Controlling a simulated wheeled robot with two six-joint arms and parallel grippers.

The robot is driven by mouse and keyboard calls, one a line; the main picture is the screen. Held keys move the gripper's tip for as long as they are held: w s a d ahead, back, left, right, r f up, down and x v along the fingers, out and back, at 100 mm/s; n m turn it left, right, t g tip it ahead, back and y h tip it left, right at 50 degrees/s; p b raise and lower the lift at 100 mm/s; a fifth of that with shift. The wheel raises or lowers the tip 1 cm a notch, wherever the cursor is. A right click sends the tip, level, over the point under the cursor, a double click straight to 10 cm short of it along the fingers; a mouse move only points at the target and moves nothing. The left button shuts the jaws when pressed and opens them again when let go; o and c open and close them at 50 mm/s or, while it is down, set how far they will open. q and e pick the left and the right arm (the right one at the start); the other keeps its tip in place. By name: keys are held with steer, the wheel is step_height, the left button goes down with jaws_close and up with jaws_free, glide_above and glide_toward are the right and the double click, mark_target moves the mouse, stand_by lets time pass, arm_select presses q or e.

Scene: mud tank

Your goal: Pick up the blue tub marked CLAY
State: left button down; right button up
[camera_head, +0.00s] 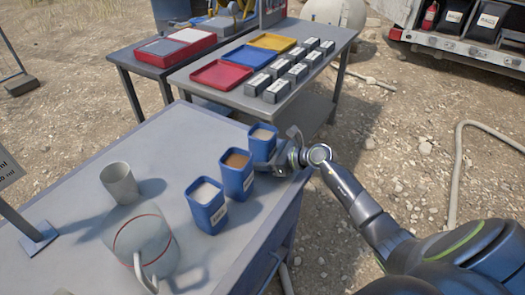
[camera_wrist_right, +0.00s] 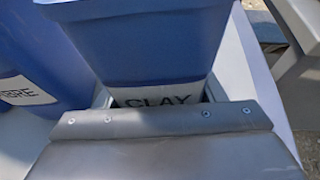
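The blue tub marked CLAY (camera_head: 262,148) stands upright at the table's far right corner, with pale material inside. Its CLAY label shows in the right wrist view, where the tub (camera_wrist_right: 145,45) fills the upper middle, close in front of the gripper. My right gripper (camera_head: 281,148) is at the tub's right side, low and level with its body. In the right wrist view its fingers (camera_wrist_right: 157,97) are mostly hidden behind my gripper's housing, on either side of the tub's lower part. Whether they press on it is not clear. My left gripper is not in view.
A blue tub with brown contents (camera_head: 237,180) stands close beside the CLAY tub, and another with white contents (camera_head: 207,212) nearer. A grey cup (camera_head: 120,184) and a clear jug (camera_head: 145,245) stand left on the grey table (camera_head: 190,128). A second table (camera_head: 335,45) holds trays and boxes.

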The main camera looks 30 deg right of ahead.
steer(key=c, duration=0.7)
steer(key=shift+r, duration=0.2)
